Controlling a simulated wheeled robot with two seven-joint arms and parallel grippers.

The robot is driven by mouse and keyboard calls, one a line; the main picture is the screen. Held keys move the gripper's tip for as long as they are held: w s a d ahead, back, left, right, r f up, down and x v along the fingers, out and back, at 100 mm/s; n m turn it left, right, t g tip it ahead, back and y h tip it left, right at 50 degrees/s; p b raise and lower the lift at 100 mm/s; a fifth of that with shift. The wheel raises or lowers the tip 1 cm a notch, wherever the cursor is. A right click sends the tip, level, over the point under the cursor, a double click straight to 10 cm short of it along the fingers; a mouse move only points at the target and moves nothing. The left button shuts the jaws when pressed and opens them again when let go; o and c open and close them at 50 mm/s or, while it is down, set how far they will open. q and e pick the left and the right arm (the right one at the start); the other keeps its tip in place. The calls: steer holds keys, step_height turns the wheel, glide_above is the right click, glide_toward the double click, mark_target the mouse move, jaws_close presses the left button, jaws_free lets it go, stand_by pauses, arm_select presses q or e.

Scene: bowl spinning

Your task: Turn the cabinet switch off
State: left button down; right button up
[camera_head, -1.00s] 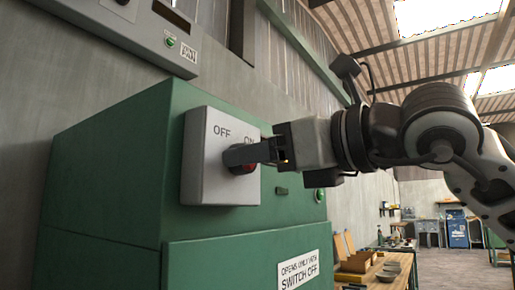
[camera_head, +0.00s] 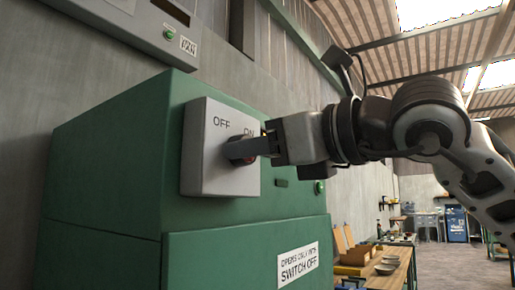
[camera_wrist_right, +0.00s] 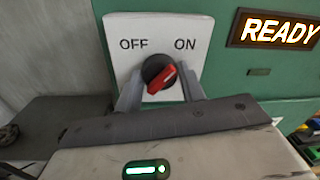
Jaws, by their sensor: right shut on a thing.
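The cabinet switch is a red knob on a black round base (camera_wrist_right: 157,72), on a light grey plate (camera_head: 212,150) marked OFF at left and ON at right. In the right wrist view the red handle (camera_wrist_right: 161,77) tilts up and right, toward ON. My right gripper (camera_head: 243,150) reaches in from the right; its fingers (camera_wrist_right: 159,92) are on either side of the knob and shut on it. In the head view the fingers hide most of the knob. My left gripper is not in view.
A lit READY sign (camera_wrist_right: 278,29) is right of the plate. A grey wall box (camera_head: 135,25) hangs above. A wooden bench (camera_head: 385,268) stands beyond at right.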

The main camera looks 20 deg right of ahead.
arm_select(q)
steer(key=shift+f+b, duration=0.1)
steer(key=shift+b, duration=0.35)
arm_select(e)
steer(key=n, duration=0.6)
steer(key=n+y, duration=0.1)
steer(key=n, duration=1.1)
steer(key=shift+f+y, duration=0.3)
steer(key=shift+n, duration=0.3)
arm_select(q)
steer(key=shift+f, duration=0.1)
arm_select(e)
steer(key=o, duration=0.9)
steer(key=shift+o, duration=0.2)
steer(key=shift+r, duration=0.1)
